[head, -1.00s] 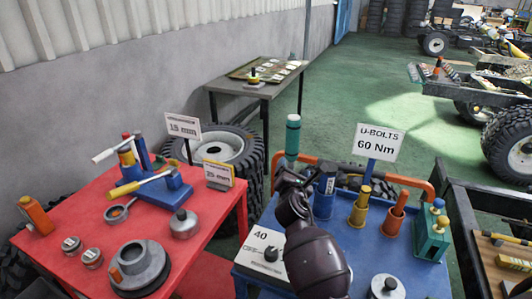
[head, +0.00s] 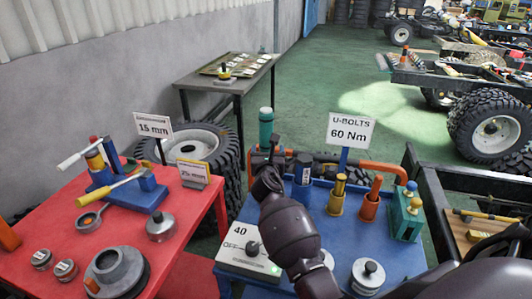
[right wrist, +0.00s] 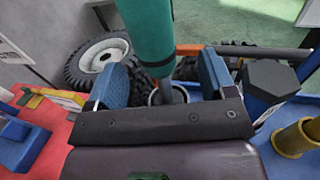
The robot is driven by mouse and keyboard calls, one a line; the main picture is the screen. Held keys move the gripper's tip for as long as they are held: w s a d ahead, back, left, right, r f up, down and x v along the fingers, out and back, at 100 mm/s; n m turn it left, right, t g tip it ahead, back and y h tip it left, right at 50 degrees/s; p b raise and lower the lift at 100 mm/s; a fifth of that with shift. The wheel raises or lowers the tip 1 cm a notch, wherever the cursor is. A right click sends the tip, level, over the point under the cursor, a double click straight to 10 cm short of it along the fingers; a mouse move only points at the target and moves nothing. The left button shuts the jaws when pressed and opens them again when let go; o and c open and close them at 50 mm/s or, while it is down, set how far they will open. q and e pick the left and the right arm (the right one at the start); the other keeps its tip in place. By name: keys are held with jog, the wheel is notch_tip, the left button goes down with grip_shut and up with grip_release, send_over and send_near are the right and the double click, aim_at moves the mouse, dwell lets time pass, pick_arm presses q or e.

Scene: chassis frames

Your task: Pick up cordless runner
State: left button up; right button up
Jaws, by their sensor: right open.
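A teal cylindrical tool, which I take to be the cordless runner (head: 265,126), stands upright at the back left of the blue table (head: 395,258). In the right wrist view the tool (right wrist: 158,30) has a teal body above a thin grey shaft that goes down into a round holder. My right gripper (head: 268,163) is just in front of it in the head view. In the right wrist view its two blue-padded fingers (right wrist: 163,82) are apart, with the shaft between or just beyond them; contact cannot be told. My left gripper is not in view.
Beside the tool stand a blue holder (head: 302,185), a yellow one (head: 337,195) and an orange one (head: 370,200). An orange bar (head: 385,170) and a U-bolts sign (head: 350,130) are behind. A red table (head: 190,205) with tools is at left.

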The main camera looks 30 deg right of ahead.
aim_at(266, 147)
jog(key=x, duration=0.2)
jog(key=b+x, duration=0.1)
jog(key=x, duration=0.1)
jog(key=shift+w+a+f, duration=0.1)
jog(key=shift+w+a, duration=0.05)
jog(key=shift+a, duration=0.15)
jog(key=shift+w+d, duration=0.35)
jog(key=shift+w, duration=0.1)
jog(key=c, duration=1.4)
grip_shut()
